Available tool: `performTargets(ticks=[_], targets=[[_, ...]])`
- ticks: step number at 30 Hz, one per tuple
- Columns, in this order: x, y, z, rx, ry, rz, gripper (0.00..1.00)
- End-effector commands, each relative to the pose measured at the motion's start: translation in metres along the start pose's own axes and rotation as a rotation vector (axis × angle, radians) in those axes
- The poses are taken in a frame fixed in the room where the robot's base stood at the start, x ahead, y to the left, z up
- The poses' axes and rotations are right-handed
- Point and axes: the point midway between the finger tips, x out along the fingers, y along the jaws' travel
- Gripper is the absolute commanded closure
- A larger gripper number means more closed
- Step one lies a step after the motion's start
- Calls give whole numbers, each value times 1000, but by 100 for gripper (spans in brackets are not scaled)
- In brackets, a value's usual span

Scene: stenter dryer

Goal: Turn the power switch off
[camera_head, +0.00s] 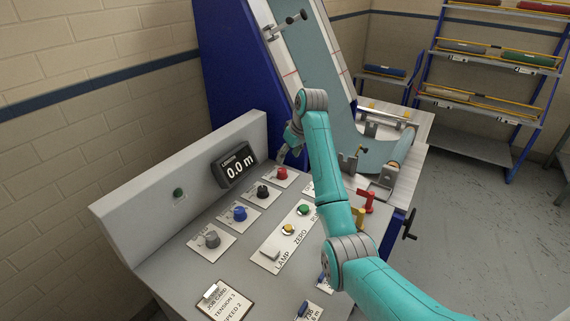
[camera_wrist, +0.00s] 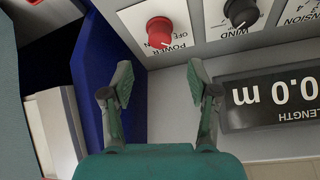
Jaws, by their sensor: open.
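The power switch is a red knob (camera_wrist: 160,30) on a white plate marked POWER, OFF and ON, near the top of the wrist view. In the head view the red knob (camera_head: 281,174) sits at the far end of the row of knobs on the grey control panel (camera_head: 160,259). My gripper (camera_wrist: 160,80) is open and empty, its two fingers spread, with the red knob beyond the gap between the fingertips and apart from them. In the head view my gripper (camera_head: 290,150) is partly hidden by my arm, near the red knob. The knob's exact setting is hard to read.
A black knob (camera_head: 263,191), a blue knob (camera_head: 239,213) and a grey knob (camera_head: 212,239) line the panel. A length display (camera_head: 235,167) reads 0.0 m on the raised back. Yellow and green buttons, red and yellow handles and a blue machine frame (camera_head: 232,70) stand nearby.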

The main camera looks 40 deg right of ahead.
Motion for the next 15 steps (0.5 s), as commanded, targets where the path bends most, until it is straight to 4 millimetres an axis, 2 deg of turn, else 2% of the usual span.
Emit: performTargets(ticks=[3,6,15], targets=[[-19,1,0,1,2,1,40],[-29,1,0,1,0,1,40],[-36,0,0,1,0,0,40]])
